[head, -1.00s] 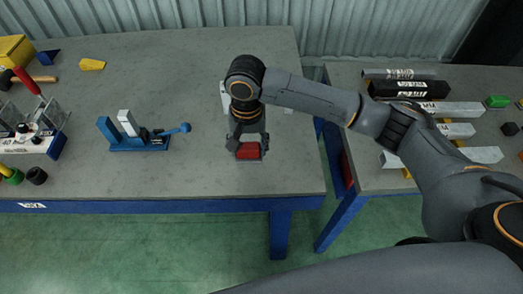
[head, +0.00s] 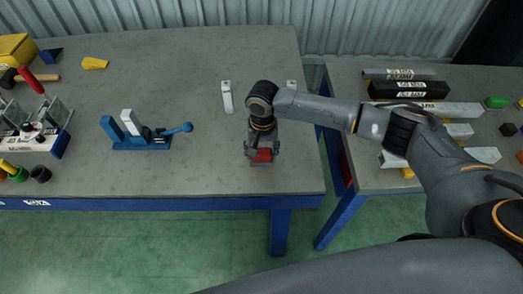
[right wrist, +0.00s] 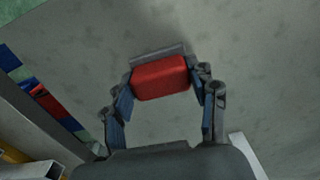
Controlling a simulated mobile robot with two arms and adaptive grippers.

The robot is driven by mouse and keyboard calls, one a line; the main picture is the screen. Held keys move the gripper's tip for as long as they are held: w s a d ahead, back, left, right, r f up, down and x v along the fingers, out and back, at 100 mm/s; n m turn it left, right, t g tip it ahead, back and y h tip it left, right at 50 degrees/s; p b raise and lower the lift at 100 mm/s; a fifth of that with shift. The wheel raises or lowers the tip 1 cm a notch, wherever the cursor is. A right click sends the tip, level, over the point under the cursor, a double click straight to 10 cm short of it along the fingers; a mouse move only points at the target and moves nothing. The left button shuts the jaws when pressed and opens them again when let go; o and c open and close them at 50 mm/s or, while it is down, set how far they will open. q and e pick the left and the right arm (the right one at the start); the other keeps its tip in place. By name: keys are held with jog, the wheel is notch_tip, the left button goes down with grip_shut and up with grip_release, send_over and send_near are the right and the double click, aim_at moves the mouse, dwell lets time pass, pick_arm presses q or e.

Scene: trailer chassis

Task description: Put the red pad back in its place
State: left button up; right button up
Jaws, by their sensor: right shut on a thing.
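The red pad (head: 263,155) is at the right part of the near grey table, close to its front edge. My right gripper (head: 262,150) is above it and shut on it, pointing down. In the right wrist view the red pad (right wrist: 161,77) sits between the two fingers of my right gripper (right wrist: 162,88), with a grey strip along its far edge. I cannot tell whether the pad touches the table or is held just above it. My left gripper is not in view.
A light metal bracket (head: 227,97) lies behind and left of my gripper. A blue clamp fixture (head: 140,143) stands further left. A second table (head: 350,110) with metal bars is on the right, across a narrow gap. The grey table (head: 215,155) is clear between clamp and gripper.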

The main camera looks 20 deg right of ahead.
aim_at(262, 152)
jog(key=o, duration=1.4)
jog(key=shift+f, duration=0.1)
notch_tip(262, 152, up, 12)
jog(key=shift+d+r+b, duration=0.1)
jog(key=shift+r+b, duration=0.05)
jog(key=shift+b, duration=0.25)
